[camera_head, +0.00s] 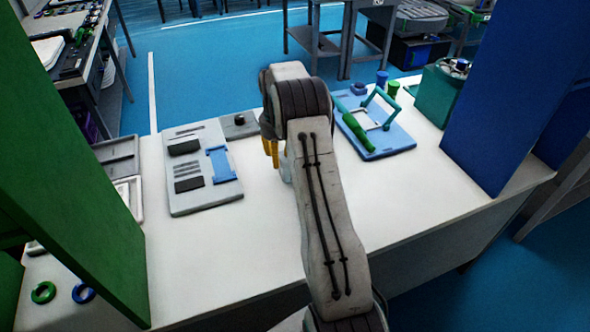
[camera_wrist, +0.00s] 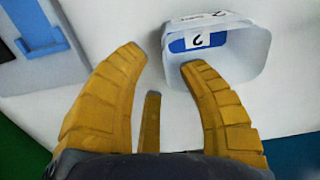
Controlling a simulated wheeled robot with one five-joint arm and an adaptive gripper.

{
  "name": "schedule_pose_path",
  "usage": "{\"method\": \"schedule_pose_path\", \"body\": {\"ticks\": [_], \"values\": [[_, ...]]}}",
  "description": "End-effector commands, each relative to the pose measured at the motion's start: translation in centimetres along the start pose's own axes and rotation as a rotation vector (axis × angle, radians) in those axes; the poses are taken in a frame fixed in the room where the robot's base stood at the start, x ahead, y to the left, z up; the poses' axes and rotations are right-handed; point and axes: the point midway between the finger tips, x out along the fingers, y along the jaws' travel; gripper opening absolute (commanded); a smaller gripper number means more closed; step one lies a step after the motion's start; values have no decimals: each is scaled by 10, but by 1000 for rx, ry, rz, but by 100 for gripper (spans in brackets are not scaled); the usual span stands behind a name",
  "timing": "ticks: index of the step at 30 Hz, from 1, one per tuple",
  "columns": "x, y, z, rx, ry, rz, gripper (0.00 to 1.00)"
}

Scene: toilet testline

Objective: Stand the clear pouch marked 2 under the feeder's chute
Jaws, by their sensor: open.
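The clear pouch (camera_wrist: 245,75) shows in the wrist view as a pale, translucent open-mouthed container with a blue label marked 2. My gripper (camera_wrist: 163,58) has yellow fingers and is open. Its left finger is outside the pouch, left of its wall. Its right finger overlaps the pouch's mouth; I cannot tell how deep it reaches. In the head view my gripper (camera_head: 270,150) is mostly hidden by my arm, and a pale sliver of the pouch (camera_head: 287,172) shows beside it. I cannot clearly identify the feeder or its chute.
A grey tray (camera_head: 232,196) with dark pieces and a blue fixture lies left on the white table. A blue board (camera_head: 400,143) with a green-handled frame lies right, near a teal box (camera_head: 434,97). Green (camera_head: 75,200) and blue (camera_head: 510,90) panels flank the table. The front middle is clear.

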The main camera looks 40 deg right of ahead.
Motion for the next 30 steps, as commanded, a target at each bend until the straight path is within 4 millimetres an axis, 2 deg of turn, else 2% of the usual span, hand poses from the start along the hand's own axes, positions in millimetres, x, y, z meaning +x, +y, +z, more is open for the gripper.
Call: {"method": "schedule_pose_path", "body": {"ticks": [5,14,24,30], "values": [[13,-5,2,67,7,1,37],[34,-5,2,74,8,1,37],[72,-4,2,72,8,1,37],[82,-4,2,71,6,1,37]]}}
